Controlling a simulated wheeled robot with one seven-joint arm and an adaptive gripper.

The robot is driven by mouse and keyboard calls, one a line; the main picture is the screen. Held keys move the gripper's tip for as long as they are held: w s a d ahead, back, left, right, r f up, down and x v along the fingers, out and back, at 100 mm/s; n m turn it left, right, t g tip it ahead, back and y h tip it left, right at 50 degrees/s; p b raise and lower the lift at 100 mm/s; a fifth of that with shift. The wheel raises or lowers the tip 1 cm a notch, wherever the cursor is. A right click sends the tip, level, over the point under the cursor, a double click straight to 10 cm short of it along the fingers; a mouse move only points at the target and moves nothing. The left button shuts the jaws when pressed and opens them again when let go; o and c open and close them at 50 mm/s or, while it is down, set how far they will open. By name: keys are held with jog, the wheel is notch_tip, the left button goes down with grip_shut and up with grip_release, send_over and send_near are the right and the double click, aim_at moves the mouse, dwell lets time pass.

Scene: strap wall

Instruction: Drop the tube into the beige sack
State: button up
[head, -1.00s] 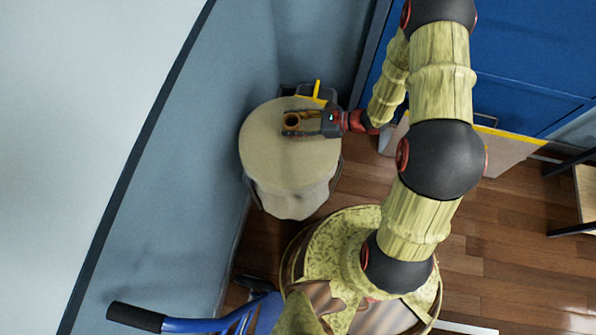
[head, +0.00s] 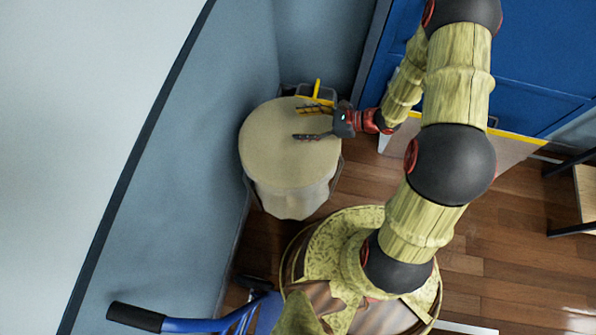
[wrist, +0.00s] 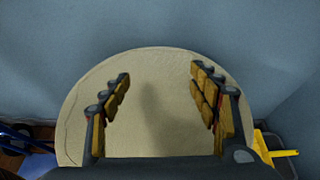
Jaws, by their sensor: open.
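The beige sack (head: 268,150) stands by the blue-grey wall in the head view, with a broad round pale top. Its round top also fills the middle of the wrist view (wrist: 150,70). My gripper (head: 303,122) is over the right part of that top, fingers pointing left. In the wrist view my gripper (wrist: 160,80) has its two padded fingers spread wide with nothing between them. The tube is not visible in either current view. I cannot tell whether it lies inside the sack.
A yellow-handled thing (head: 317,89) stands just behind the sack. The curved blue-grey wall (head: 190,150) is close on the left. A blue cabinet (head: 535,60) is at the back right. A blue frame with a black grip (head: 135,317) is at the lower left. Wooden floor (head: 475,225) shows on the right.

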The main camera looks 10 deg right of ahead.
jog(key=v, duration=0.8)
jog(key=s+f+n+g, duration=0.1)
jog(key=s+n+g, duration=0.2)
jog(key=s, duration=0.4)
jog(key=s+d+r+n+g+h, duration=0.35)
jog(key=s+r+n+h, duration=0.2)
jog(key=r+n, duration=0.25)
jog(key=s+r+n+t+h+p, duration=0.1)
jog(key=s+r+n+t+h, duration=0.1)
jog(key=r, duration=1.1)
jog(key=s+r+n+t+h+p, duration=0.1)
jog(key=r+n+t+h, duration=0.4)
jog(key=r, duration=0.9)
jog(key=s+n+t, duration=0.1)
jog(key=n, duration=0.2)
jog(key=shift+r+n, duration=0.2)
jog(key=shift+n, duration=0.1)
